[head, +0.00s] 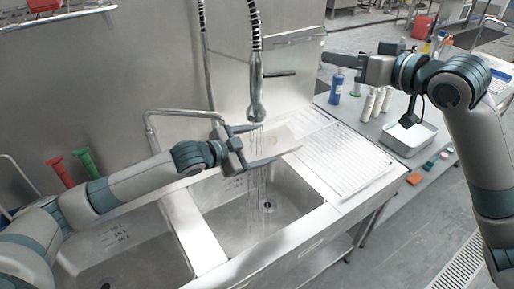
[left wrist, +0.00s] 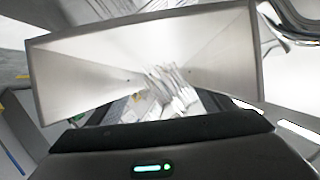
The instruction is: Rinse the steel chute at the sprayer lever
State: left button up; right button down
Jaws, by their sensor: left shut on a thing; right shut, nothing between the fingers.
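The steel chute (left wrist: 75,75) fills much of the left wrist view, a bright flared metal piece with sloping inner walls. My left gripper (head: 258,146) is shut on it, over the right sink basin under the sprayer head (head: 257,108). In the head view the chute blends with the bright steel behind, so its outline is hard to tell. The sprayer lever (head: 279,74) is a dark bar right of the hose. Thin water streams (head: 262,195) fall past the gripper into the basin; white streaks show inside the chute in the wrist view. My right gripper (head: 330,59) is shut and empty, right of the lever.
The right sink basin (head: 225,220) lies below, with a ribbed drainboard (head: 345,160) to its right. A bent faucet pipe (head: 150,125) stands behind. A blue bottle (head: 336,88), white bottles (head: 368,105) and a metal tray (head: 408,138) stand on the right-hand table.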

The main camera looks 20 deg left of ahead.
jog(key=shift+r, duration=0.2)
jog(key=shift+r, duration=0.15)
dwell(0.7)
jog(key=shift+r+p, duration=0.2)
jog(key=shift+p, duration=0.25)
jog(key=shift+r, duration=0.15)
dwell(0.5)
jog(key=shift+r+p, duration=0.15)
jog(key=shift+p, duration=0.15)
jog(key=shift+r, duration=0.1)
dwell(0.6)
jog(key=shift+r+p, duration=0.2)
jog(key=shift+p, duration=0.1)
jog(key=shift+r, duration=0.1)
dwell(0.6)
jog(key=shift+r, duration=0.15)
